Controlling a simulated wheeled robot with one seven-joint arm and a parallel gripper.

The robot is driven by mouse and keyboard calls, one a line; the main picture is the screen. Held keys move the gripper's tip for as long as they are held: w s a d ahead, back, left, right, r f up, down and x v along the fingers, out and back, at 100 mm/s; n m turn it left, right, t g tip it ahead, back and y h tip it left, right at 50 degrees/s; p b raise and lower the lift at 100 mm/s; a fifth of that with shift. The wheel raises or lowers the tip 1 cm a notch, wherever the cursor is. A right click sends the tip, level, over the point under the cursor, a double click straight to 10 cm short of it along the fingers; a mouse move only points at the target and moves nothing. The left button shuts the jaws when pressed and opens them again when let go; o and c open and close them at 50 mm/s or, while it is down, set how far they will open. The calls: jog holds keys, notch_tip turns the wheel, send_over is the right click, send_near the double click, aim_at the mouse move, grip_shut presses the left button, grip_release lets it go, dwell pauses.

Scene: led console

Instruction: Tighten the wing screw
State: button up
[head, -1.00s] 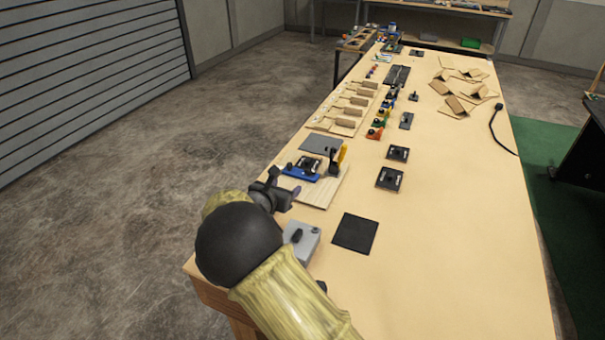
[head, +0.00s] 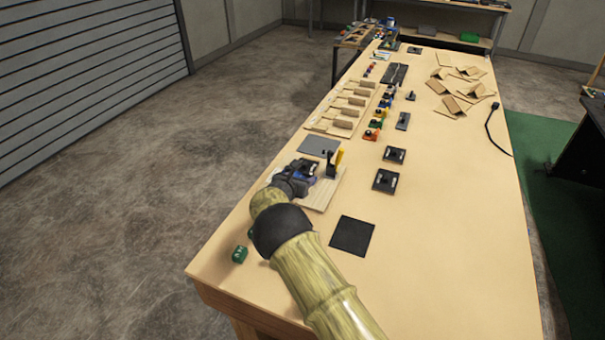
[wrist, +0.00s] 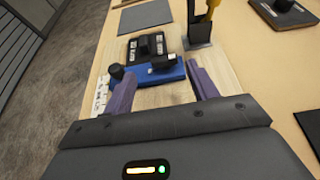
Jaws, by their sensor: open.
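A blue fixture (wrist: 150,78) lies across a light wooden board (wrist: 228,84) in the wrist view. A round black knob (wrist: 117,71) stands at its left end and a flat black part (wrist: 163,62) lies on its top. I cannot tell for sure which of these is the wing screw. A black plate with a raised block (wrist: 146,45) adjoins it behind. My gripper (wrist: 156,76) is open, its two purple fingers on either side of the near part of the fixture, holding nothing. In the head view my gripper (head: 304,178) hides most of the fixture.
A black stand with a yellow-handled tool (head: 338,158) rises beside the fixture, close to my right finger. A grey plate (head: 318,145) lies behind. A black square mat (head: 352,236) and a green item (head: 240,254) lie nearer.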

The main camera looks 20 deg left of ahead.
aim_at(303, 174)
jog(key=w, duration=0.1)
jog(key=w+d+f, duration=0.1)
jog(key=w, duration=0.1)
jog(key=shift+d, duration=0.2)
jog(key=shift+s+a, duration=0.15)
jog(key=shift+a, duration=0.1)
jog(key=c, duration=1)
jog(key=shift+h, duration=0.3)
jog(key=b, duration=0.1)
jog(key=m+h+b, duration=0.1)
jog(key=b, duration=0.1)
jog(key=shift+a+m, duration=0.25)
jog(key=shift+m, duration=0.05)
jog(key=b, duration=0.1)
jog(key=m+h+b, duration=0.1)
jog(key=b, duration=0.1)
jog(key=shift+w+r, duration=0.1)
jog(key=shift+w, duration=0.15)
jog(key=shift+r+m+g+h+b, duration=0.1)
jog(key=shift+m+g+h+b, duration=0.25)
jog(key=shift+h+b, duration=0.4)
jog(key=shift+a, duration=0.1)
